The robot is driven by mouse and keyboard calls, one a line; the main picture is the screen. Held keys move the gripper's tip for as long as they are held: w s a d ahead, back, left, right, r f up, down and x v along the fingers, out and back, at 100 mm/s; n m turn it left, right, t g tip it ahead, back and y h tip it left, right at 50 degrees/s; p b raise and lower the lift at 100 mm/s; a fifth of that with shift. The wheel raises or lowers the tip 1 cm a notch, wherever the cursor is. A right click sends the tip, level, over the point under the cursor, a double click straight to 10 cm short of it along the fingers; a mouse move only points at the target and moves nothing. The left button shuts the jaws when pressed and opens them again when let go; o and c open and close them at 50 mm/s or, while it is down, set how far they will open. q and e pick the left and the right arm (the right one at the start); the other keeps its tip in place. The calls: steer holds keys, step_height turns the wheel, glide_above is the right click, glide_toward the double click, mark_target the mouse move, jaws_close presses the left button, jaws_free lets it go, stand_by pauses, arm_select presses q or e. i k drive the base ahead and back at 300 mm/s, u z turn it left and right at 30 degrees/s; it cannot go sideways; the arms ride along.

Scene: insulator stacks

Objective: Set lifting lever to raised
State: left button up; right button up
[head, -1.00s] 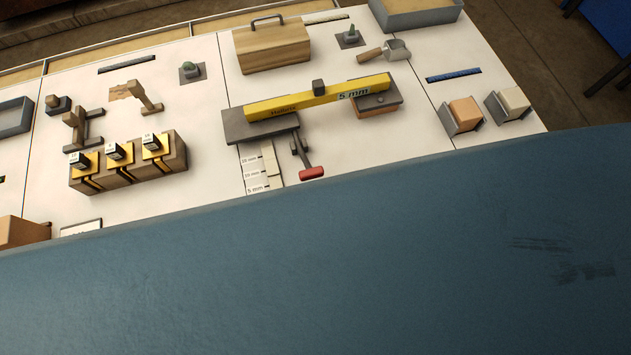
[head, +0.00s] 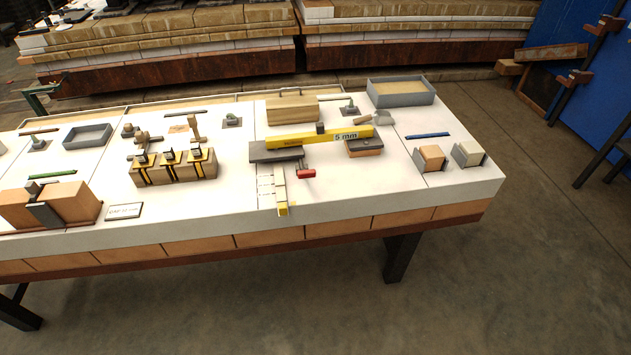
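The lifting lever shows its red grip (head: 307,174) at the front of the yellow beam in the head view. Its short dark arm comes forward from beside a dark plate (head: 262,154), and the grip seems low, close to the white tabletop. The exact lever angle is too small to tell. The yellow beam (head: 300,140), marked "5 mm", spans from the dark plate to a dark-topped brick block (head: 364,150). A pale marked scale strip (head: 279,184) with a yellow end stands just left of the lever. Neither of my grippers is in view.
The white table (head: 440,190) has a clear front right part. Two blocks in holders (head: 431,158) stand right. A wooden box (head: 292,109) and a grey tray (head: 400,92) stand behind. Open floor (head: 480,280) lies in front.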

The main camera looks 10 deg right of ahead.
mark_target(302, 174)
steer(key=z, duration=0.45)
steer(key=i, duration=0.95)
steer(key=u, duration=0.6)
